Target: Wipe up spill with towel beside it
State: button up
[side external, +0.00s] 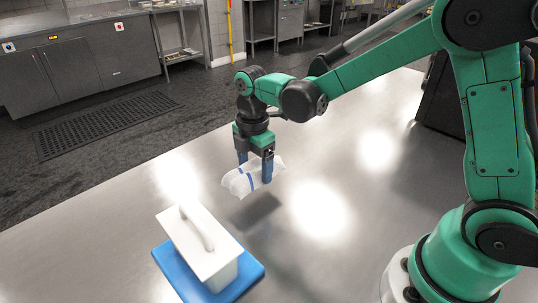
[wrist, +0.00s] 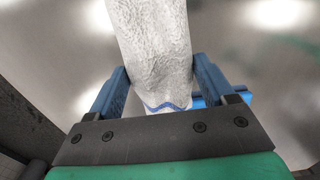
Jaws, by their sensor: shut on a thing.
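The white towel (side external: 236,184) with a blue stripe is between the two blue fingers of my gripper (side external: 255,170). My gripper points down and is shut on the towel, holding it above the steel table (side external: 330,150) with a dark shadow below. In the wrist view the towel (wrist: 152,45) runs up between the fingers of my gripper (wrist: 160,88), its blue stripe near the palm. I cannot make out a clear spill on the table; bright reflections cover parts of it.
A white block-shaped container with a handle (side external: 203,250) stands on a blue board (side external: 250,270) at the front, near the towel. A dark box (side external: 440,95) stands at the table's right. The table's middle looks clear. Steel cabinets (side external: 85,65) stand beyond a dark floor.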

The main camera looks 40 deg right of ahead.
jog(key=shift+r, duration=1.3)
